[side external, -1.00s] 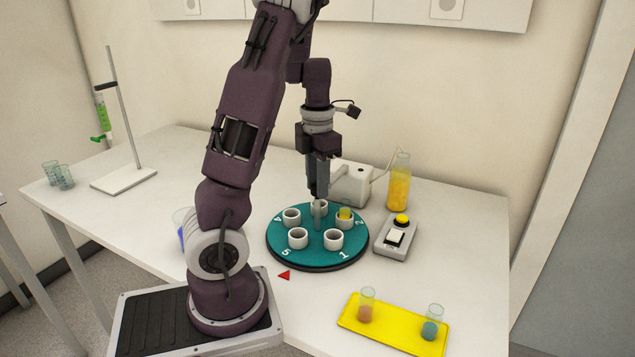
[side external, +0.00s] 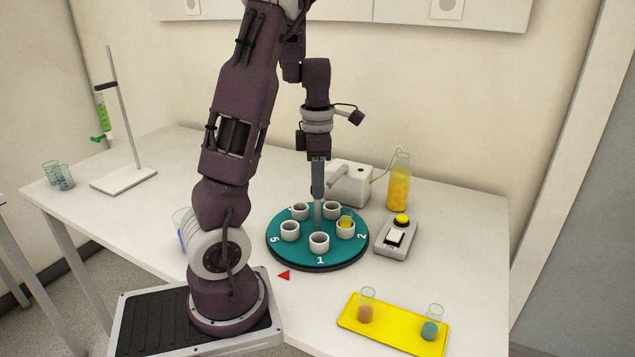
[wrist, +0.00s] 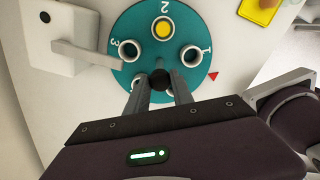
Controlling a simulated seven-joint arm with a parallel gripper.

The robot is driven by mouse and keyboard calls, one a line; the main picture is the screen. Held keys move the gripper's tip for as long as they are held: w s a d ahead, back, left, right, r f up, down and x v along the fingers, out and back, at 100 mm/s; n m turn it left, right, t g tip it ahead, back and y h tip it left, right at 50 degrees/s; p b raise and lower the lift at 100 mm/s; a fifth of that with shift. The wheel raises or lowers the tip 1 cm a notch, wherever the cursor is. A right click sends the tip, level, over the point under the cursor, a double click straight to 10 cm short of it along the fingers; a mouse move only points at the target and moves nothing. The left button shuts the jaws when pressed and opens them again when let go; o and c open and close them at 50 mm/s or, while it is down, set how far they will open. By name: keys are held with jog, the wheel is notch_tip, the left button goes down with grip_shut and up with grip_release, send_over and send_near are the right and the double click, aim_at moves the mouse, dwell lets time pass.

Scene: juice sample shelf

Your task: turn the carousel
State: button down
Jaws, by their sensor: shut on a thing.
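The teal round carousel (side external: 345,258) lies on the white table and carries several white cup holders in a ring, with numbers on its rim. Number 1 is at its front in the side view, 2 at the right and 5 at the left. The holder at 2 contains a yellow sample (side external: 346,222), which also shows in the wrist view (wrist: 162,29). My gripper (wrist: 160,84) is shut on the dark-topped central knob (wrist: 159,80) of the carousel, from above. In the side view the grey post (side external: 319,213) stands under my fingers. The red triangle marker (side external: 284,275) is on the table at the carousel's front left.
A white dispenser (side external: 350,184) and a yellow bottle (side external: 399,183) stand behind the carousel. A button box (side external: 396,240) is at its right. A yellow tray (side external: 390,337) with two sample tubes lies at the front. A lab stand (side external: 124,179) is at the left.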

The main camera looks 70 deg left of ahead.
jog(key=shift+m, duration=7.6)
jog(key=shift+a+m, duration=0.1)
jog(key=shift+m, duration=2.4)
jog(key=c, duration=1.1)
grip_release()
